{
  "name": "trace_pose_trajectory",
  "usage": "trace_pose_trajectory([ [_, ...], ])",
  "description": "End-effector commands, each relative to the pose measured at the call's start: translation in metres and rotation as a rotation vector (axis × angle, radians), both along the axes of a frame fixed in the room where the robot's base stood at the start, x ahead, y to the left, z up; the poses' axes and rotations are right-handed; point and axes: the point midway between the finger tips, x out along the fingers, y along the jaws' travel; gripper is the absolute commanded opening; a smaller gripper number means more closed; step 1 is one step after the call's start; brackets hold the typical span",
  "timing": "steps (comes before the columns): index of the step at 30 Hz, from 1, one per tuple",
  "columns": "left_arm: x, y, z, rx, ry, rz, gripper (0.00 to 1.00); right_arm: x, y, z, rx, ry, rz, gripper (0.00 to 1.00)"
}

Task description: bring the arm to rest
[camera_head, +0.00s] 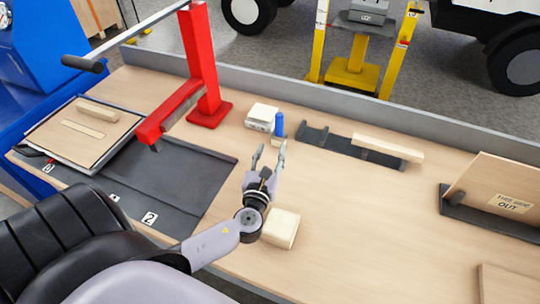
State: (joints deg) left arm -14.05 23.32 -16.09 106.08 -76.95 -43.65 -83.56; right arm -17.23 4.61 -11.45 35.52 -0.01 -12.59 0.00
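My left gripper (270,150) is near the middle of the head view, over the wooden workbench (350,230). Its two fingers point away from me and stand apart, with nothing visible between them. A small blue cylinder (279,124) stands just beyond the fingertips, apart from them as far as I can tell. A pale block (281,228) lies on the bench just right of my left wrist, partly behind it. My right gripper is not in view.
A red press (203,65) with a long lever stands at the back left. A dark mat (190,185) and a board (85,130) lie left. The bench's right middle is clear.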

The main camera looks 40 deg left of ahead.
Motion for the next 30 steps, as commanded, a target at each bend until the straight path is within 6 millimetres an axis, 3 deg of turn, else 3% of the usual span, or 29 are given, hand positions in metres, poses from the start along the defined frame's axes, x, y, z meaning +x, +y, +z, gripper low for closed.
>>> trace_pose_trajectory([
  [20, -0.005, -0.002, 0.002, 0.000, 0.000, 0.000, 0.40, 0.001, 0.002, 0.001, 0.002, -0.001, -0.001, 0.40],
  [30, -0.005, -0.002, 0.051, 0.000, 0.000, 0.000, 0.40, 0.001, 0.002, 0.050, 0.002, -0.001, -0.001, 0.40],
])
